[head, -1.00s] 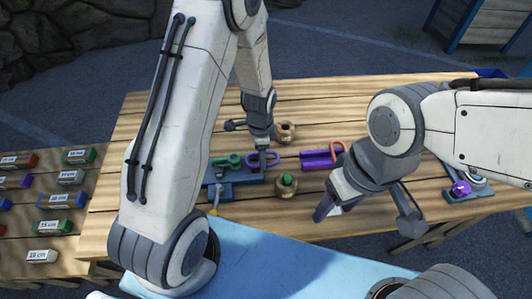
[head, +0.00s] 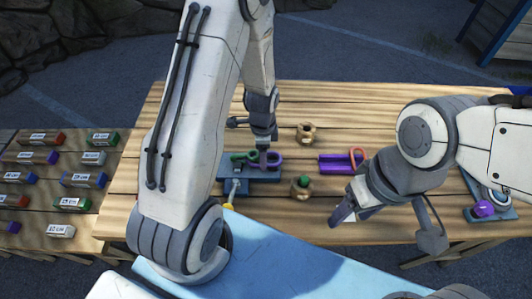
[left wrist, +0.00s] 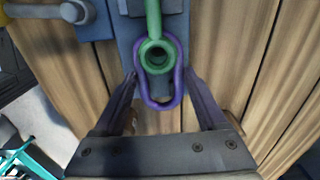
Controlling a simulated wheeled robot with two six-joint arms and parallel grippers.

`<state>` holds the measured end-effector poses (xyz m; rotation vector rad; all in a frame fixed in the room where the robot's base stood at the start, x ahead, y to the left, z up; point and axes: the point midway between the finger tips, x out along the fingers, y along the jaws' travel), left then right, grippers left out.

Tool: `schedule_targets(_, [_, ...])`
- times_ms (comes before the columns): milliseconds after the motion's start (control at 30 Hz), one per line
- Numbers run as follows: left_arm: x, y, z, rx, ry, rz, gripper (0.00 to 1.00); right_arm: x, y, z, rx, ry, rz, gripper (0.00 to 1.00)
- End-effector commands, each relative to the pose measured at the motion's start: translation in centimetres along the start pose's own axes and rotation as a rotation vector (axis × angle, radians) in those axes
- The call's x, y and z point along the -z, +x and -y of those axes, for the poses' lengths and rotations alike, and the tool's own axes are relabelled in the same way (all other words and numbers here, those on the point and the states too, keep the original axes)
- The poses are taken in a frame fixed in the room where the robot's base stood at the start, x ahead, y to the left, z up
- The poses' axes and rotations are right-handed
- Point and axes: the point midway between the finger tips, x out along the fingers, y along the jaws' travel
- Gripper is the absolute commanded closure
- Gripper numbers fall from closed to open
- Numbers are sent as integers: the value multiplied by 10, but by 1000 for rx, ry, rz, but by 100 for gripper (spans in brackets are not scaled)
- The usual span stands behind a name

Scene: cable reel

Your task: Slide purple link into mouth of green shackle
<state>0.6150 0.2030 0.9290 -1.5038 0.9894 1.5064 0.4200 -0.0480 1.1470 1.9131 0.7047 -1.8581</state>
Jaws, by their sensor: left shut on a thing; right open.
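The green shackle (head: 243,156) stands on a blue base (head: 232,188) left of the table's middle. In the left wrist view the shackle (left wrist: 155,22) has a round ringed end pointing at my gripper. My left gripper (head: 265,158) is shut on the purple link (head: 276,160). In that wrist view the link (left wrist: 178,88) lies around the shackle's ringed end, between my left fingertips (left wrist: 160,76). I cannot tell whether it has passed into the mouth, as the overlap hides it. My right gripper (head: 388,226) is open and empty over the table's front right.
Wooden nuts stand behind (head: 306,133) and in front (head: 301,188), the front one with a green top. A blue plate with a purple knob (head: 483,208) is far right. Labelled blocks fill the left table.

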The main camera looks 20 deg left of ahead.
Motion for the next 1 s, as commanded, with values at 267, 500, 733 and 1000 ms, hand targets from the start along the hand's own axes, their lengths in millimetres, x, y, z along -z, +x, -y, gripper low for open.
schedule_targets(267, [-1,0,0,1,0,0,100,0,0,0,0,0,0,38])
schedule_targets(500, [-1,0,0,1,0,0,100,0,0,0,0,0,0,38])
schedule_targets(733, [-1,3,0,1,0,0,100,0,1,0,0,0,0,38])
schedule_targets(1000, [-1,3,0,1,0,0,0,0,1,0,0,0,0,38])
